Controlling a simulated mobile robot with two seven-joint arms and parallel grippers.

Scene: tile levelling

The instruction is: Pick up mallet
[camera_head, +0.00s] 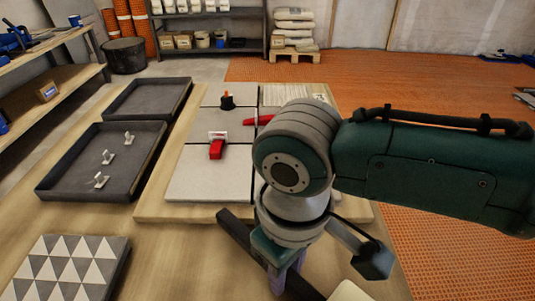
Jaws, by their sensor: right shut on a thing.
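My right gripper (286,276) is low in the middle of the head view, at the front edge of the tile board. It is shut on the mallet, whose dark bar-like handle (236,228) slants from upper left to lower right past the fingers. A cream block (349,291) at the bottom edge may be the mallet's head, but it is cut off by the frame. My wrist and forearm hide part of the board behind them. I cannot tell whether the mallet touches the table. My left gripper is out of view.
Grey tiles (208,184) lie on a wooden board (153,208), with red wedges (217,149) and white clips. Two dark trays (60,172) stand left, the nearer holding several white clips. A patterned triangle tile (68,268) lies front left. Bare tabletop lies between.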

